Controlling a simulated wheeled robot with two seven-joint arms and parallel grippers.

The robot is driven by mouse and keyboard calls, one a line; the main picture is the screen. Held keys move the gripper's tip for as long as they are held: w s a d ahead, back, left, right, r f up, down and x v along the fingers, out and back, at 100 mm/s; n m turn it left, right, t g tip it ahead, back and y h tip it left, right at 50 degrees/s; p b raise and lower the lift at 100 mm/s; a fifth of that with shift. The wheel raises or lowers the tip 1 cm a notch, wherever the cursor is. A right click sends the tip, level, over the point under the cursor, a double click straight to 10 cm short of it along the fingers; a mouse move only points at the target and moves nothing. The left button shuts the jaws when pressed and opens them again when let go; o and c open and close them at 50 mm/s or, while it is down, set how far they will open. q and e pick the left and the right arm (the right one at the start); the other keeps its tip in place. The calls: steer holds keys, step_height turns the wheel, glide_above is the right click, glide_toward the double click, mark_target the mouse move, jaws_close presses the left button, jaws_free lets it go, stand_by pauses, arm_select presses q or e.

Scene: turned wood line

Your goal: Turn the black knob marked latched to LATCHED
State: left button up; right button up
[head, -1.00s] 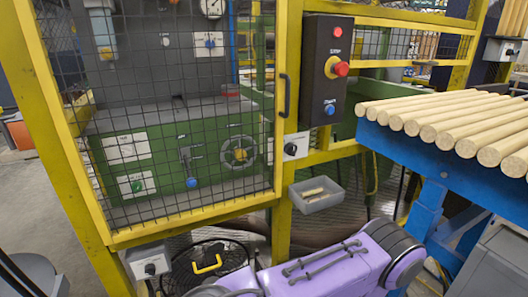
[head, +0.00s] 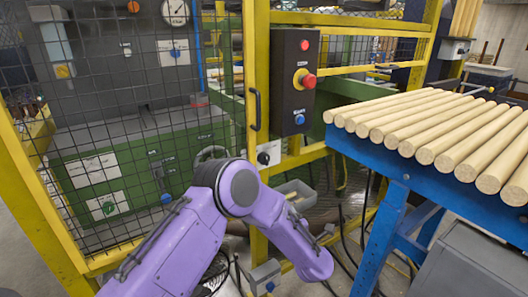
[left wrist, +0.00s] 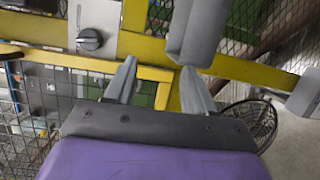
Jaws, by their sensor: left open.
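A black knob (head: 263,157) sits on a pale plate on the yellow post, just right of the mesh door. It also shows at the upper left of the left wrist view (left wrist: 90,39), on a grey plate. Its marking is too small to read, and I cannot tell which way it is set. My left gripper (left wrist: 158,68) is open with nothing between its fingers. In the left wrist view the knob lies beyond and left of the fingertips, apart from them. My right gripper is not in view.
A grey tray (left wrist: 195,35) is close ahead of the fingers, by the post. Above the knob is a black panel (head: 292,85) with red and blue buttons. A blue table (head: 400,165) of wooden rods stands right. A wire basket (left wrist: 250,125) is below.

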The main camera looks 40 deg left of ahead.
mark_target(267, 162)
arm_select(q)
step_height(267, 162, up, 12)
steer(key=w+a+r+n+g+y+p, duration=0.1)
steer(key=w+a+n+g+y, duration=0.2)
steer(key=n, duration=0.7)
steer(key=shift+g, duration=0.7)
steer(key=x, duration=0.4)
steer(key=p+x, duration=0.1)
steer(key=x, duration=0.4)
steer(key=shift+s+a+f, duration=0.1)
steer(key=shift+s+f, duration=0.1)
steer(key=shift+w+a+f+p, duration=0.1)
steer(key=shift+w+a+p, duration=0.05)
steer(key=shift+a+p, duration=0.2)
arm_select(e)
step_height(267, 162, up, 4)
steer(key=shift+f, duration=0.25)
arm_select(q)
steer(key=c, duration=0.8)
